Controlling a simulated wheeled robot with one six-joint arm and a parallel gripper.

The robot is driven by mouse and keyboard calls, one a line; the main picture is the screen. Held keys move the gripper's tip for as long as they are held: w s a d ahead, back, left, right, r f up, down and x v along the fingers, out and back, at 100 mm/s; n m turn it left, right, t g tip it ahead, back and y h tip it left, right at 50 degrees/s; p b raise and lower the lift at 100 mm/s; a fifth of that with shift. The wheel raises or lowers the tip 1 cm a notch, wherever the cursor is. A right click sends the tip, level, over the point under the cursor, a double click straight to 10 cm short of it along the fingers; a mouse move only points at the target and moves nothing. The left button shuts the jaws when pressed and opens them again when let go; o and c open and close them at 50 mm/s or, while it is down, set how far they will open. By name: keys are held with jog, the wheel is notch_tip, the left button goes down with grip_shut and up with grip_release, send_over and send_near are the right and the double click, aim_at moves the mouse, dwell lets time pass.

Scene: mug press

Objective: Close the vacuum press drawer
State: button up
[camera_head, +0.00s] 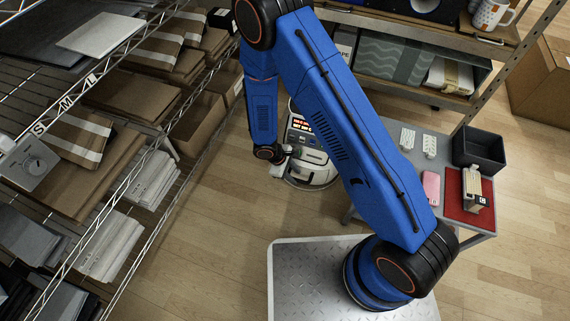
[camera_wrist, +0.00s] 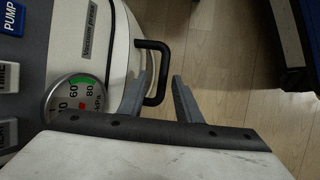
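The vacuum press (camera_head: 312,160) stands on the floor in the head view, partly behind my arm. It has a white rounded body and a dark panel with a lit display. In the wrist view, its panel (camera_wrist: 60,45) fills the left side, with a round gauge and a "Vacuum press" label. A black U-shaped handle (camera_wrist: 166,57) sticks out from the press's white side. My gripper (camera_wrist: 162,78) is open, with one finger on each side of the handle's outer bar. In the head view, my gripper (camera_head: 281,163) is at the press's left side. How far the drawer stands out cannot be told.
A wire shelf (camera_head: 130,130) with boxes and packets runs along the left. A grey table (camera_head: 440,215) with a dark bin (camera_head: 480,150), a red mat (camera_head: 455,205) and a pink item stands at right. Wood floor (camera_head: 210,220) is clear between shelf and press.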

jog(key=v, duration=1.6)
jog(key=d+r+m+y, duration=0.1)
jog(key=d+r+m, duration=0.1)
jog(key=d+r, duration=0.55)
jog(key=s+d+r+m+t+y, duration=0.15)
jog(key=d+r, duration=0.25)
jog(key=r, duration=0.6)
jog(key=d+r+m+g, duration=0.1)
jog(key=d+r+m, duration=0.3)
jog(key=r, duration=0.5)
jog(key=s+d+r+m+t+y, duration=0.1)
jog(key=s+d+r+m+t, duration=0.1)
jog(key=s+d+r, duration=0.5)
jog(key=s+d+r+m+t+y, duration=0.1)
jog(key=s+d+r+m+t, duration=0.1)
jog(key=s+d+r, duration=0.5)
jog(key=s+m, duration=0.1)
jog(key=s, duration=0.4)
jog(key=shift+s, duration=0.25)
